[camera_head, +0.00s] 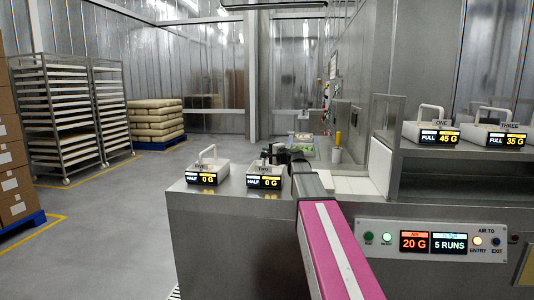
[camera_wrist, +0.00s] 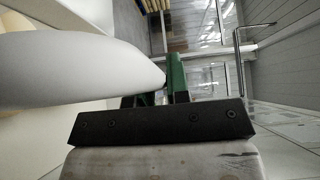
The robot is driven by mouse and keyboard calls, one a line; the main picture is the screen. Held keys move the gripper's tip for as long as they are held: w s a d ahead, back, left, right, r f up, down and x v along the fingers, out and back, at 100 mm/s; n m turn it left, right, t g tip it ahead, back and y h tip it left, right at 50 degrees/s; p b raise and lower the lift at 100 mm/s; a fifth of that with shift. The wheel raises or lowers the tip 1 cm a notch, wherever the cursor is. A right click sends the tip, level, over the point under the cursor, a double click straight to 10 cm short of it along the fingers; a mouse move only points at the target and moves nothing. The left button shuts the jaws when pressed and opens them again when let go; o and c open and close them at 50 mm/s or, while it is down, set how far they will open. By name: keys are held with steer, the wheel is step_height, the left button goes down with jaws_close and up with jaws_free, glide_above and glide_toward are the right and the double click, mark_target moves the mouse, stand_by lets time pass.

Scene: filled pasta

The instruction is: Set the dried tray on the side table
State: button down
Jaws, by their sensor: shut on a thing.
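The white tray marked TWO (camera_head: 265,181) is at the front left metal counter, the likely side table (camera_head: 225,225). Its display reads HALF, 0 G. I cannot tell whether it rests on the top or hangs just above it. My gripper (camera_head: 285,156) is shut on its white handle, at the right of the tray. In the wrist view the pale handle (camera_wrist: 75,65) crosses the fingers of my gripper (camera_wrist: 155,88). One green finger shows and the handle hides much of the other. A similar tray marked FIVE (camera_head: 207,172) stands just left, also reading HALF, 0 G.
Trays ONE (camera_head: 437,134) and THREE (camera_head: 498,138) stand on a right shelf, both reading FULL. A control panel (camera_head: 432,240) reads 20 G and 5 RUNS. Clear plastic panels (camera_head: 385,120) rise right of my arm. Rolling racks (camera_head: 60,115) and stacked sacks (camera_head: 155,120) stand left, beyond open floor.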

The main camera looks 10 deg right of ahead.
steer(key=shift+f, duration=0.15)
steer(key=c, duration=1.1)
jaws_free()
steer(key=shift+s+d, duration=0.1)
steer(key=shift+s, duration=0.1)
steer(key=v, duration=1.1)
steer(key=shift+s+d, duration=0.15)
steer(key=shift+d, duration=0.1)
